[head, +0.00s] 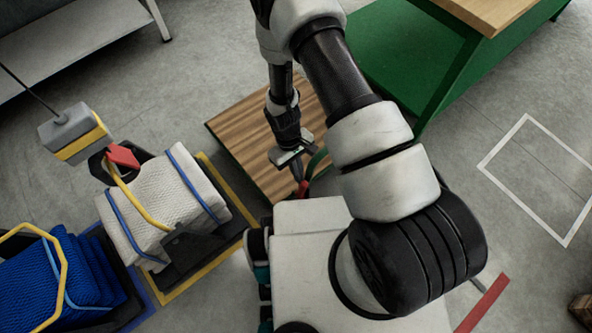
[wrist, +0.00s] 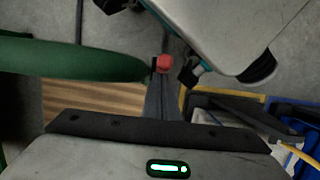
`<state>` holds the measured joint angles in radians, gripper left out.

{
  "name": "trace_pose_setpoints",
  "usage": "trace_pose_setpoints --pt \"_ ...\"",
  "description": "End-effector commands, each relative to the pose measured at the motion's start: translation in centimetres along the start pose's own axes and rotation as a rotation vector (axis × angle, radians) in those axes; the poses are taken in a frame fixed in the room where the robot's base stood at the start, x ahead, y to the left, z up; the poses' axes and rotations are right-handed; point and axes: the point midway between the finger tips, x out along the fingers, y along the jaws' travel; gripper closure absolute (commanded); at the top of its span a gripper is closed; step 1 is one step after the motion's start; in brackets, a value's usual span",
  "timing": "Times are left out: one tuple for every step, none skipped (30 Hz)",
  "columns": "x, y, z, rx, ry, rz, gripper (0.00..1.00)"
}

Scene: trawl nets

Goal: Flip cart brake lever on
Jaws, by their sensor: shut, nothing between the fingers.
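The cart has a brown wooden deck (head: 245,135) and a green curved handle bar (head: 318,160). The bar also crosses the left of the wrist view (wrist: 70,58). A small red knob (head: 304,189), apparently the brake lever's end, is beside the cart's edge close to my body. In the wrist view the red knob (wrist: 164,62) shows near the bar's end. My gripper (head: 298,177) is shut and empty, its fingers pointing down right by the knob. In the wrist view its fingers (wrist: 165,85) end just below the knob; whether they touch it I cannot tell. The rest of the lever is mostly hidden.
A white net bundle (head: 165,190) and blue nets (head: 85,275) sit at the left inside yellow and blue floor edging. A green table (head: 400,50) stands beyond the cart. My white base is close to the cart. Clear floor with a white outline (head: 500,160) lies right.

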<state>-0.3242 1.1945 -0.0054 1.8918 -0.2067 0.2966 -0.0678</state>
Motion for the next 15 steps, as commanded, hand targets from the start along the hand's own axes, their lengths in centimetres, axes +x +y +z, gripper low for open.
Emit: trace_pose_setpoints --pt "0.1 0.0 0.1 0.0 -0.002 0.0 1.0" --pt "0.1 0.0 0.1 0.0 -0.002 0.0 1.0" --pt "0.1 0.0 0.1 0.0 -0.003 0.0 1.0" --pt "0.0 0.0 0.1 0.0 -0.002 0.0 1.0" --pt "-0.1 0.0 0.1 0.0 -0.002 0.0 1.0" --pt "-0.3 0.0 0.1 0.0 -0.002 0.0 1.0" --pt "-0.6 0.0 0.1 0.0 -0.001 0.0 1.0" --pt "-0.9 0.0 0.1 0.001 0.0 0.0 1.0" --pt "-1.5 0.0 0.0 0.001 0.0 0.0 1.0" --pt "-2.0 0.0 0.1 0.001 0.0 0.0 1.0" --pt "-2.6 0.0 0.1 0.001 0.0 0.0 1.0" --pt "-3.5 0.1 0.1 0.001 0.001 0.001 1.0" --pt "-4.2 0.1 0.0 0.001 0.002 0.001 1.0" --pt "-5.0 0.1 0.0 0.001 0.002 0.001 1.0" --pt "-6.0 0.1 0.0 0.001 0.003 0.001 1.0"
